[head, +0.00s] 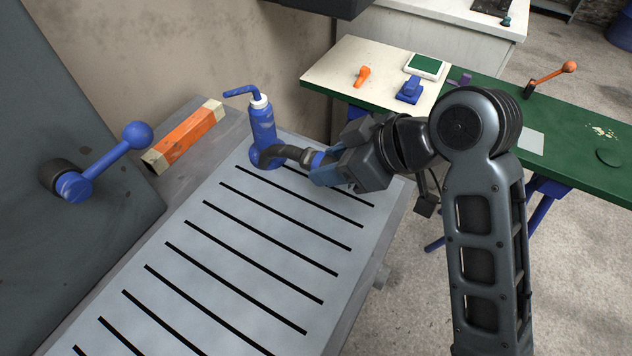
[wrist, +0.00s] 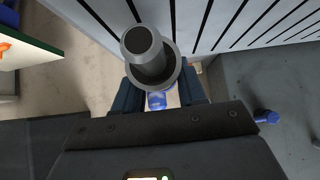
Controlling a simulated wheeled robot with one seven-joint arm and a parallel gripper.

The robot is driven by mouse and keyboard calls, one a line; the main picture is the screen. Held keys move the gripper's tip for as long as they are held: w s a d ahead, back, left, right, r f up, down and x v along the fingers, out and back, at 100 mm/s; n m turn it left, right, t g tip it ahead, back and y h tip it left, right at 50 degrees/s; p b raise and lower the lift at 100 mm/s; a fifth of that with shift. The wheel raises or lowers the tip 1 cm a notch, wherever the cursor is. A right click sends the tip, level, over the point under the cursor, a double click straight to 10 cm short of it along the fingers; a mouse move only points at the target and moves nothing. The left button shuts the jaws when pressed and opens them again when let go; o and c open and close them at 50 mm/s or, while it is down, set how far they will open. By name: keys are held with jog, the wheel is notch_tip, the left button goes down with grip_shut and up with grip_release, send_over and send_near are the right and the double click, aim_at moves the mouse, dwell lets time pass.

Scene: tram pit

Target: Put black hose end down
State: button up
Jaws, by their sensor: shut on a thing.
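The black hose end (head: 284,151) is a dark, curved piece in the head view, above the far end of the slotted grey table (head: 185,285). My gripper (head: 322,168) is shut on it from the right. In the wrist view the hose end (wrist: 150,55) shows as a dark grey round end with a wider collar, between the blue fingers of my gripper (wrist: 160,92). A bit of blue shows behind the collar. I cannot tell whether the hose end touches the table.
A blue squeeze bottle (head: 263,125) stands right behind the hose end. An orange block (head: 185,135) lies to the left, near a blue lever (head: 110,163). A green and cream bench (head: 560,150) with small tools is at the right. The table's near slots are clear.

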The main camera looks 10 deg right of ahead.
jog(key=shift+a+f, duration=0.8)
jog(key=shift+a, duration=0.3)
jog(key=shift+f, duration=1.9)
jog(key=shift+f, duration=0.1)
jog(key=o, duration=1.1)
jog(key=v, duration=1.2)
